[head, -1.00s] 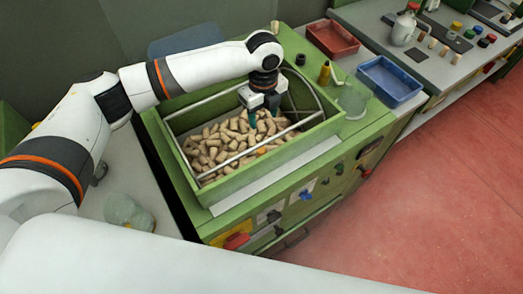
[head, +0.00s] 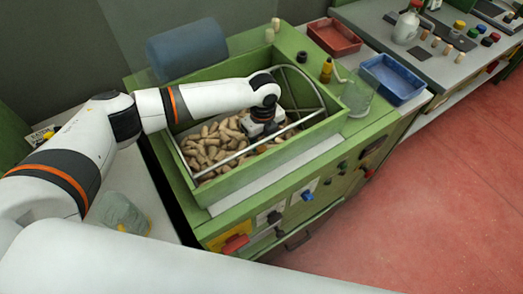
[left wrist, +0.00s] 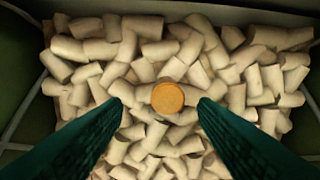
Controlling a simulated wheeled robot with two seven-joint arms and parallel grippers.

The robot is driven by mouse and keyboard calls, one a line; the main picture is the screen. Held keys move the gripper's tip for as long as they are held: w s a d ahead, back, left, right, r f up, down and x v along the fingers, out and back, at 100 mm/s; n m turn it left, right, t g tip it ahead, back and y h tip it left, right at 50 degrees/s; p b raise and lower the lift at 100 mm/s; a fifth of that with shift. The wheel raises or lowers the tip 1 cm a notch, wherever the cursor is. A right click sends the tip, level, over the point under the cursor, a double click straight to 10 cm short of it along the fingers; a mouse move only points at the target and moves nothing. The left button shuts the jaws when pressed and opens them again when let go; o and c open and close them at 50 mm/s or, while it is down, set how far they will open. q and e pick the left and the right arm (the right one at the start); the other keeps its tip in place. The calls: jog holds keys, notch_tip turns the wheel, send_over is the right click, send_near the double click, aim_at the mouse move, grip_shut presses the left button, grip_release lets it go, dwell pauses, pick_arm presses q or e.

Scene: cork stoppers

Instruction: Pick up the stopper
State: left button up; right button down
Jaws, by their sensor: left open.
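Many pale cork stoppers (head: 207,147) lie in a heap in the green bin (head: 311,137). In the left wrist view, one stopper with a round orange-tan end (left wrist: 167,97) faces the camera in the middle of the heap. My left gripper (left wrist: 162,104) is open, with one teal finger on each side of that stopper and no visible contact. In the head view, the left gripper is down inside the bin and its fingertips are hidden. My right gripper is not in view.
A metal rail (head: 245,150) runs along the bin, close to my left arm. A red tray (head: 334,37), a blue tray (head: 392,79) and a clear beaker (head: 358,95) stand to the right. A blue cylinder (head: 187,50) is behind the bin.

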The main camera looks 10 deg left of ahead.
aim_at(261, 148)
pick_arm(q)
jog(key=f, duration=0.2)
jog(key=f+p, duration=0.1)
jog(key=shift+s+a+f, duration=0.15)
jog(key=shift+s+f, duration=0.2)
jog(key=shift+f, duration=0.5)
jog(key=c, duration=1)
